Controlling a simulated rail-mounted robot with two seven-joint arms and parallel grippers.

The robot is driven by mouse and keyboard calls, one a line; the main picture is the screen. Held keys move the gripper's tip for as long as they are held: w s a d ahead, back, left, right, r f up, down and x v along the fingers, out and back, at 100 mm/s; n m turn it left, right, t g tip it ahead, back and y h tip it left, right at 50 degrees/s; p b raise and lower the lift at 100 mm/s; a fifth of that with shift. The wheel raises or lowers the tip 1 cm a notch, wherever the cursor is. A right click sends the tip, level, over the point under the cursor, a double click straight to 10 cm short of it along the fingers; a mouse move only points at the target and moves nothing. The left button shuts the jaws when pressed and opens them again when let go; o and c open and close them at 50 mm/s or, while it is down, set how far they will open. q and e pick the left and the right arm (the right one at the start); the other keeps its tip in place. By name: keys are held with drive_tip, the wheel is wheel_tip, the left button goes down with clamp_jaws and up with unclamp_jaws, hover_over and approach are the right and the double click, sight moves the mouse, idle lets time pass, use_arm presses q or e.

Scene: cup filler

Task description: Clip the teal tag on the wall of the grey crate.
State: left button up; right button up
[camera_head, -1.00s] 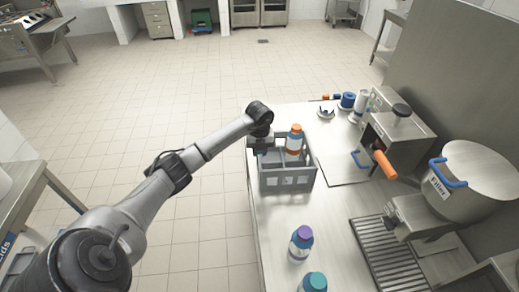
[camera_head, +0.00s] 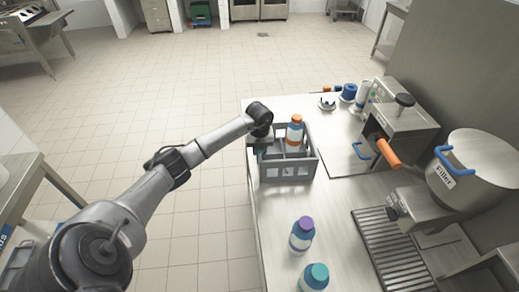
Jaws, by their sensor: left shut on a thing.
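The grey crate (camera_head: 288,171) stands on the steel counter, with dividers inside and an orange-capped bottle (camera_head: 294,133) in a back compartment. My left gripper (camera_head: 260,146) is at the crate's left wall, pointing down, and is shut. A small teal patch, seemingly the teal tag (camera_head: 261,154), shows just below the fingers at that wall. The tag is mostly hidden by the gripper and the crate, so I cannot tell whether it sits over the wall or beside it. My right gripper is out of view.
A purple-capped bottle (camera_head: 301,236) and a teal-capped bottle (camera_head: 314,278) stand on the counter (camera_head: 333,214) in front of the crate. A machine with an orange handle (camera_head: 388,153), a filler (camera_head: 470,172) and a drip grate (camera_head: 388,243) line the right side.

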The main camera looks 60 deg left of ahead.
use_arm(q)
drive_tip(key=shift+f, duration=0.25)
drive_tip(key=o, duration=1)
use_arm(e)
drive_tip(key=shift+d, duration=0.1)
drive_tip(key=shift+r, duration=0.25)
use_arm(q)
wheel_tip(320, 180, up, 14)
drive_tip(key=shift+f, duration=0.1)
idle(0.6)
